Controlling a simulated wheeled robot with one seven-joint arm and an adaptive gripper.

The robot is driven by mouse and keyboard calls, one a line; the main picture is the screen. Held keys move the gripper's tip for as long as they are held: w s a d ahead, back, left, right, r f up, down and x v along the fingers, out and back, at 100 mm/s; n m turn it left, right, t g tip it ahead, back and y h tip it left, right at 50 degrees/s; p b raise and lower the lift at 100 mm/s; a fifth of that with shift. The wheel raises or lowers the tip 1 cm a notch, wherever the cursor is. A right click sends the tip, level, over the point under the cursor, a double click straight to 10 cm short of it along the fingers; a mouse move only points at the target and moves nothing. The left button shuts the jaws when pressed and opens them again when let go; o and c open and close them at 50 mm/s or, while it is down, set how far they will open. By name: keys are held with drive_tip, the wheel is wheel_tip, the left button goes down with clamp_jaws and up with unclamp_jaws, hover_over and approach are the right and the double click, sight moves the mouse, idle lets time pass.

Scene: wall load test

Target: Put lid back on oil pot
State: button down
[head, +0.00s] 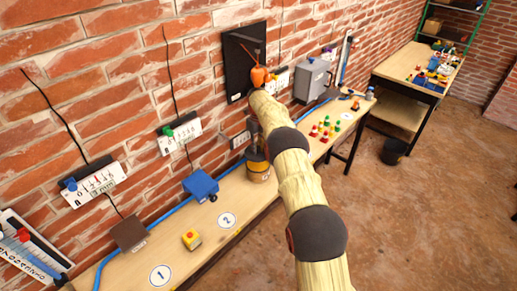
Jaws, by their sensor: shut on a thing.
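My gripper (262,75) is orange and is raised in front of a black panel on the brick wall. It is shut on a thin reddish piece (248,52), too small to identify; I cannot tell whether it belongs to the lid. A yellow-brown round can with a dark band (258,171), which looks like the oil pot, stands on the bench below, close to the wall. My arm passes just right of it. Its top is dark, and I cannot make out whether a lid is on it. The gripper is well above the can and apart from it.
The long wooden bench (240,215) runs along the wall. It carries a blue box (201,186), a yellow block (191,239) and several small coloured pieces (322,130). The black panel (238,75) and a grey box (312,80) are on the wall. Open floor lies at right.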

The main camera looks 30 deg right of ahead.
drive_tip(key=shift+s+f+b, duration=0.1)
drive_tip(key=shift+f+b, duration=0.9)
drive_tip(key=shift+f, duration=1.7)
drive_tip(key=shift+f, duration=0.15)
drive_tip(key=c, duration=1.6)
unclamp_jaws()
drive_tip(key=shift+o, duration=0.6)
drive_tip(key=o, duration=0.4)
